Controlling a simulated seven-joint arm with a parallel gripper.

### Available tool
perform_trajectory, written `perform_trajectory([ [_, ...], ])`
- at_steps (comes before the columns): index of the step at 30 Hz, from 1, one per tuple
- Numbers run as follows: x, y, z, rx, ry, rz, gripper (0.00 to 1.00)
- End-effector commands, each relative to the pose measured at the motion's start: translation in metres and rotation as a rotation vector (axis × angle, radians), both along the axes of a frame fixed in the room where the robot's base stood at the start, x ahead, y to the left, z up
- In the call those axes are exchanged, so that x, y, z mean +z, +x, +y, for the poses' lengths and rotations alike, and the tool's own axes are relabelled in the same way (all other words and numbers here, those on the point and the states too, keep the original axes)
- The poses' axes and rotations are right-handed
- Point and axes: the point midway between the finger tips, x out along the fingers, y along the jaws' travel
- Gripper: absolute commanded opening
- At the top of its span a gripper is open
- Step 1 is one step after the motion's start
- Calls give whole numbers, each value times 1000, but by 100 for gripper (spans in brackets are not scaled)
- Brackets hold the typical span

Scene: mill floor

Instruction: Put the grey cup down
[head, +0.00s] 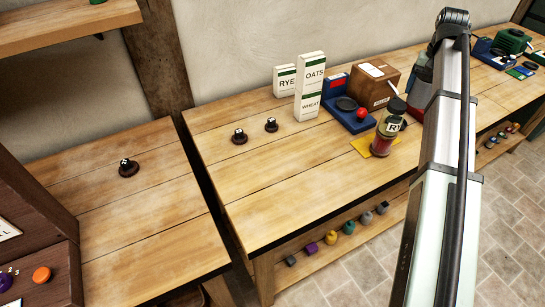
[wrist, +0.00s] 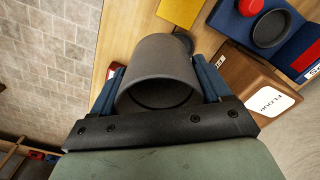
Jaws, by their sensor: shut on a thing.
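The grey cup (wrist: 158,72) fills the middle of the wrist view, between the two blue fingers of my gripper (wrist: 161,85). My gripper is shut on the cup's sides. The cup appears to be above the bench, but its far end and any gap to the bench cannot be judged. In the head view my arm hides most of the gripper, and I cannot make out the cup clearly there.
The bench (head: 270,185) is clear at front left, past two dark knobbed pieces (head: 239,137).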

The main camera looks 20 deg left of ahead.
Motion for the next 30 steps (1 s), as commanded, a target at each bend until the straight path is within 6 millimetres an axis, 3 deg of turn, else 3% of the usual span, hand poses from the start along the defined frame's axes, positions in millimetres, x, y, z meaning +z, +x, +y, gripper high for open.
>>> perform_trajectory([
  [6,11,5,36,72,0,0,39],
  [16,14,-7,98,-16,0,0,39],
  [30,-5,-74,237,-445,0,0,39],
])
